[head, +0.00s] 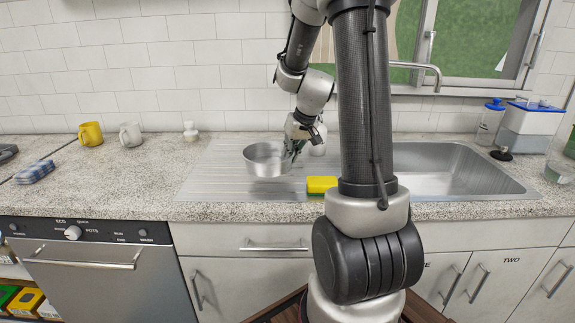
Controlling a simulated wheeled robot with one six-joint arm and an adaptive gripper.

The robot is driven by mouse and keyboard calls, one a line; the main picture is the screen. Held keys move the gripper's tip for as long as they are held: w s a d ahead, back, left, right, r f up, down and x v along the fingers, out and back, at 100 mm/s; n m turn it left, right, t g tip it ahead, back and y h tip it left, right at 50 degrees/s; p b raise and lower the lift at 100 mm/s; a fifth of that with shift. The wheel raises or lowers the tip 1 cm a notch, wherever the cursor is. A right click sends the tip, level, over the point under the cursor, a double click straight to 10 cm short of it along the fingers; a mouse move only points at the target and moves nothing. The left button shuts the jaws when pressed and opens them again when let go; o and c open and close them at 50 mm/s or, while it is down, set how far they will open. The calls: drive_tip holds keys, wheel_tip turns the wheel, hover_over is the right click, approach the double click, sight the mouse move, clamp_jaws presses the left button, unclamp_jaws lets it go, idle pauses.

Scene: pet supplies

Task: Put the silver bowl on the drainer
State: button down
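The silver bowl (262,166) is upright over the ribbed metal drainer (215,181), left of the sink basin. I cannot tell whether it rests on the drainer or is just above it. My gripper (294,154) points down at the bowl's right rim, with its fingers overlapping the rim in the picture. The fingers are small and partly hidden, so I cannot tell whether they are shut on the rim.
A yellow sponge (321,185) lies right of the bowl, beside my arm. The sink basin (460,175) is further right under a tap (425,68). A yellow mug (91,134), white mug (130,134) and small white bottle (190,132) stand back left. The drainer's left part is clear.

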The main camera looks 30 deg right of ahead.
drive_tip(key=shift+f, duration=2)
drive_tip(key=shift+f, duration=0.1)
drive_tip(key=c, duration=1.6)
unclamp_jaws()
drive_tip(key=shift+c, duration=0.2)
drive_tip(key=a+v, duration=0.1)
drive_tip(key=v, duration=1.1)
drive_tip(key=s+a+r+n, duration=0.1)
drive_tip(key=s+a+r, duration=0.1)
drive_tip(key=s, duration=0.4)
drive_tip(key=s+a+r+n, duration=0.1)
drive_tip(key=s+a+r, duration=0.1)
drive_tip(key=s+a, duration=0.3)
drive_tip(key=s+a+r, duration=0.3)
drive_tip(key=s+a, duration=0.1)
drive_tip(key=s, duration=0.5)
drive_tip(key=shift+s+n+g+h, duration=0.2)
drive_tip(key=shift+n+g+h, duration=0.1)
drive_tip(key=shift+n+h, duration=0.1)
